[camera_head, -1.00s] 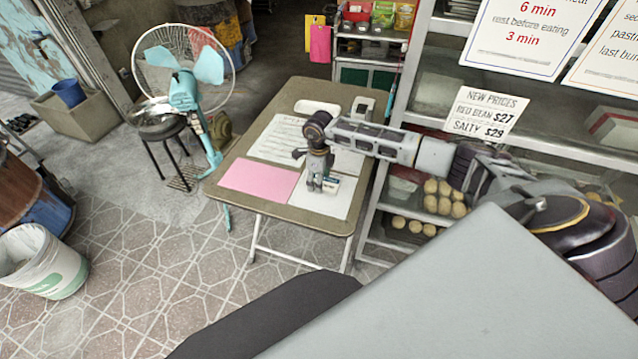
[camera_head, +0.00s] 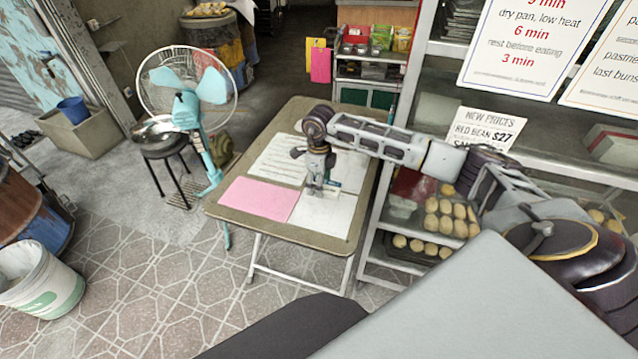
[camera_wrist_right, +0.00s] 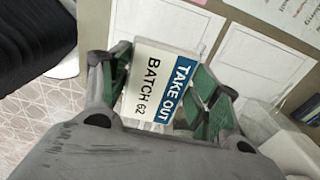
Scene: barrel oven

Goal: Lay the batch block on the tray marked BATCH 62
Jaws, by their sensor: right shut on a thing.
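My right gripper (camera_head: 318,191) is over the folding table (camera_head: 225,213), near the far edge of a blank white sheet (camera_head: 322,215). It is shut on the batch block (camera_wrist_right: 160,84), a pale block with a blue band reading TAKE OUT and BATCH 62 below it. In the head view the block is small and partly hidden by the fingers. I cannot tell whether it touches the table. No tray mark reading BATCH 62 is legible. My left gripper is not in view.
A pink sheet (camera_head: 258,197) and a printed sheet (camera_head: 277,160) lie on the table. A glass-fronted rack with trays of buns (camera_head: 446,219) stands close on the right. A fan (camera_head: 187,95) and a stool (camera_head: 165,147) stand left of the table.

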